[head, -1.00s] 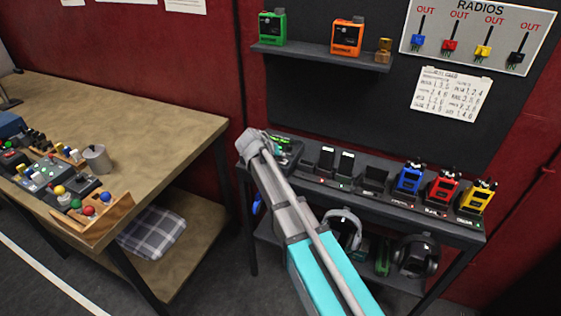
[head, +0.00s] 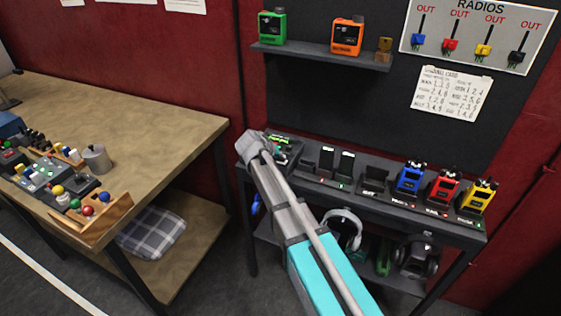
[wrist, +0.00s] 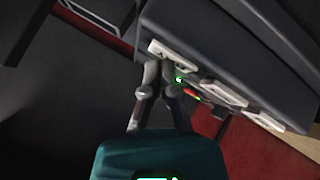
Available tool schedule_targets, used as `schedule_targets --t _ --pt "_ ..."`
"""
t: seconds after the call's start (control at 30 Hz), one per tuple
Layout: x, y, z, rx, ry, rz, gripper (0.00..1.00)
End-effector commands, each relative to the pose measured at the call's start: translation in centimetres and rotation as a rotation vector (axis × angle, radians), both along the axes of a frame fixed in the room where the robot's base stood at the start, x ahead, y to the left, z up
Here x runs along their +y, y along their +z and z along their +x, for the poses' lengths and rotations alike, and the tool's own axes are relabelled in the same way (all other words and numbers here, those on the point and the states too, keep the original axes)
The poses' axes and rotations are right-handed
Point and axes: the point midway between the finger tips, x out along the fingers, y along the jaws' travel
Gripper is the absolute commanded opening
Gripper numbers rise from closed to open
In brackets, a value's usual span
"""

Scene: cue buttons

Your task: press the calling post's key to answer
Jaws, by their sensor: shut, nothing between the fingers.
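A dark device with a lit green display (head: 279,143) sits at the left end of the radio bench, partly hidden behind my arm. I cannot tell for certain whether it is the calling post. My gripper (wrist: 160,72) is shut and empty in the wrist view. Its fingertips are at a pale plate (wrist: 172,52) on a dark housing, with a small green light (wrist: 179,80) just to their right. I cannot tell whether they touch. In the head view the fingers are hidden behind my arm's end.
Empty cradles (head: 345,165) and blue (head: 409,177), red (head: 443,187) and yellow (head: 478,196) radios line the bench (head: 400,220). Green (head: 272,27) and orange (head: 347,36) units stand on a shelf above. A wooden table (head: 150,110) with a button box is at left.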

Motion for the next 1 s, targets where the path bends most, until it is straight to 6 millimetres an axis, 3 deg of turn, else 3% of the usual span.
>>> schedule_targets --t 1.0 --pt "0.1 1.5 0.0 0.0 0.001 0.001 0.0"
